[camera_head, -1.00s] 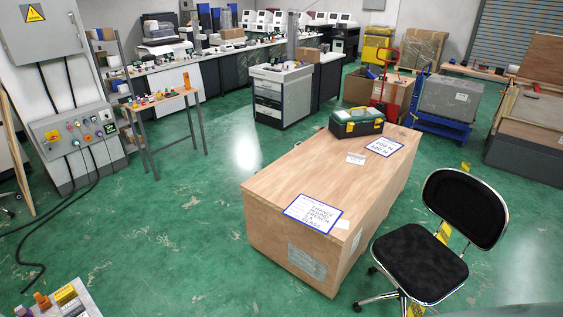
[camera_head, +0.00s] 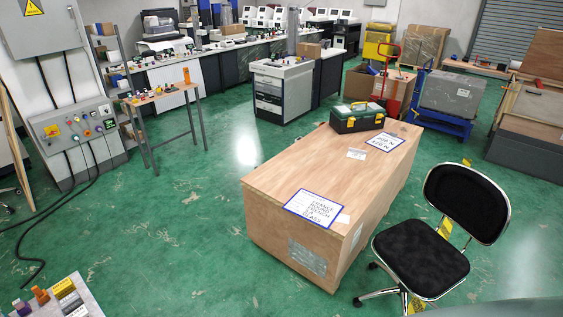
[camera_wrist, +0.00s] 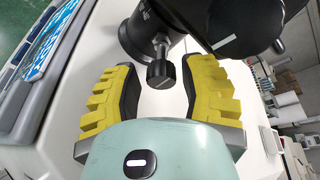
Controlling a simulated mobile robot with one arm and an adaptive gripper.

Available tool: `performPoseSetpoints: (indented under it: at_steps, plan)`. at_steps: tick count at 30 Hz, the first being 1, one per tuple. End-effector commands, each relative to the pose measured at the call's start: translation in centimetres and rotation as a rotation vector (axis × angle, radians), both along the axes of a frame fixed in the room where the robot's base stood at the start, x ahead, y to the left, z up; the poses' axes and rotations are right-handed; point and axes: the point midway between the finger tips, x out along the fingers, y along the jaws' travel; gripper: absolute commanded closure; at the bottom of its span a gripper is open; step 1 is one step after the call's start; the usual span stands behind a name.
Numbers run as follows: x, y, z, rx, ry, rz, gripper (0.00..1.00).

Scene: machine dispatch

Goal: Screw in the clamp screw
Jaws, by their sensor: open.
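In the wrist view, a dark clamp screw (camera_wrist: 161,73) with a knurled round head sticks out of a black machine body (camera_wrist: 145,28) on a thin metal stem. My gripper (camera_wrist: 158,75) has yellow ribbed fingers with dark inner pads, one on each side of the screw head. The fingers are open, with a visible gap between each pad and the screw head. My gripper and the clamp screw are not in the head view.
In the wrist view, a white surface (camera_wrist: 85,75) lies around the black body. In the head view, a wooden crate (camera_head: 275,215) carries a toolbox (camera_head: 357,118), with a black chair (camera_head: 425,255) beside it. The green floor left of the crate is mostly clear.

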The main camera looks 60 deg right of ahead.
Motion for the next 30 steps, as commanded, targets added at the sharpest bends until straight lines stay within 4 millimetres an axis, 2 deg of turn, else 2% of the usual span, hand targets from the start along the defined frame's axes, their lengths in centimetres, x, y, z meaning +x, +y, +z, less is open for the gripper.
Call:
performPoseSetpoints:
  at_steps: [7,8,21,30]
  plan:
    - [0.27,-0.08,0.04,0.001,-0.001,-0.005,0.58]
    - [0.27,-0.08,0.04,0.001,-0.001,-0.005,0.53]
    - [0.21,-0.03,0.09,0.001,-0.001,-0.004,0.98]
    - [0.17,0.00,0.10,0.002,0.005,-0.004,1.00]
